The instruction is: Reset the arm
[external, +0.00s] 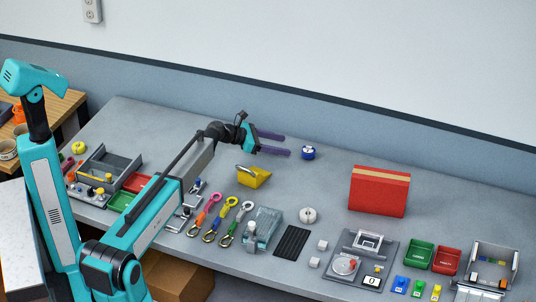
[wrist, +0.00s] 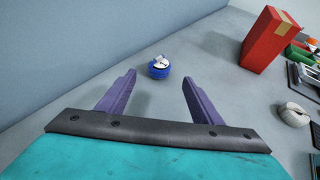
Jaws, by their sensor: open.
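My gripper (external: 275,145) is at the end of my outstretched arm, above the back part of the grey table (external: 330,185). Its two purple fingers are apart with nothing between them. In the wrist view my gripper (wrist: 152,98) also shows open and empty. A small blue round object with a white top (external: 308,152) sits on the table just beyond the fingertips. In the wrist view this blue object (wrist: 159,68) is ahead of the gap between the fingers, not touching them.
A red box (external: 378,191) stands right of the gripper. A yellow object (external: 254,177) lies below my wrist. Straps with hooks (external: 222,220), a white roll (external: 308,216), green and red bins (external: 419,253) and trays line the front. The wall runs behind the table.

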